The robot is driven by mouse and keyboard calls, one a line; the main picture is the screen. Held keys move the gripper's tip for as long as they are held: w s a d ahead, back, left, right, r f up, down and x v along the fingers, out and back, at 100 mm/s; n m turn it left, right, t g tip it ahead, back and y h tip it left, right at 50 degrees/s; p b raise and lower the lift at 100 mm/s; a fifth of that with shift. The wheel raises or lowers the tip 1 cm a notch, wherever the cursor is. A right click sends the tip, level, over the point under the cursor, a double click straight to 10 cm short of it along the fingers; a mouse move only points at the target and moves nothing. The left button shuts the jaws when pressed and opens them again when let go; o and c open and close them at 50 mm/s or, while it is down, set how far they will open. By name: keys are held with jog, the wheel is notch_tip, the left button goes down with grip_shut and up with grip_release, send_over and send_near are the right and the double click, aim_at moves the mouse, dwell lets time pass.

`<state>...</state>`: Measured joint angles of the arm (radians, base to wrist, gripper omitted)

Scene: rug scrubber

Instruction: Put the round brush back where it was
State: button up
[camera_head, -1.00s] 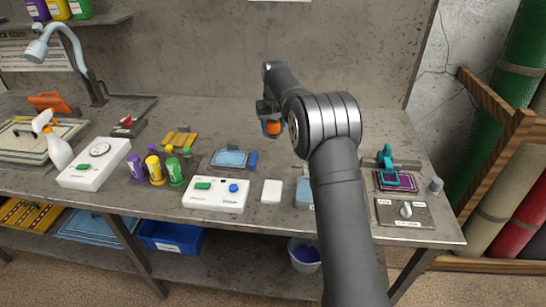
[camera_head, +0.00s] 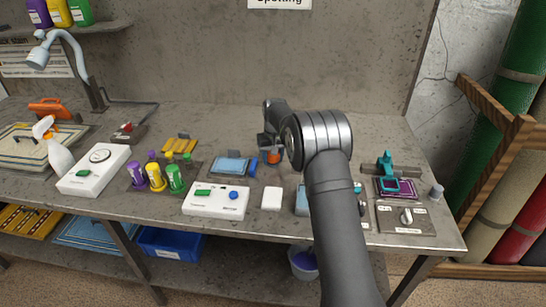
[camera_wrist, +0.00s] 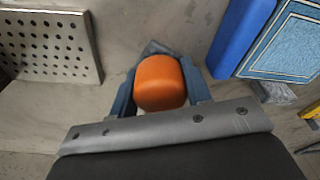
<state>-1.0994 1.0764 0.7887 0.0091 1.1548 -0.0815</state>
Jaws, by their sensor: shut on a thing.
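My gripper (camera_wrist: 158,92) is shut on an orange rounded knob, which I take to be the top of the round brush (camera_wrist: 160,82). The knob sits between the two blue-grey fingers in the wrist view; the brush's underside is hidden there. In the head view the orange brush (camera_head: 272,157) hangs low over or at the tabletop, just right of a blue block (camera_head: 252,167) and a light blue rug piece (camera_head: 229,166). I cannot tell whether it touches the table.
A perforated metal plate (camera_wrist: 48,46) lies to the left in the wrist view. The blue block (camera_wrist: 240,36) is close on the right. A white control box (camera_head: 216,201) and a white pad (camera_head: 271,199) stand nearer the front. The tabletop behind is clear.

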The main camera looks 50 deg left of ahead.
jog(key=shift+f, duration=0.15)
jog(key=o, duration=0.9)
jog(key=shift+o, duration=0.2)
jog(key=r, duration=0.4)
jog(key=d+r, duration=0.1)
jog(key=r, duration=0.7)
jog(key=shift+s+d+r, duration=0.15)
jog(key=shift+s, duration=0.1)
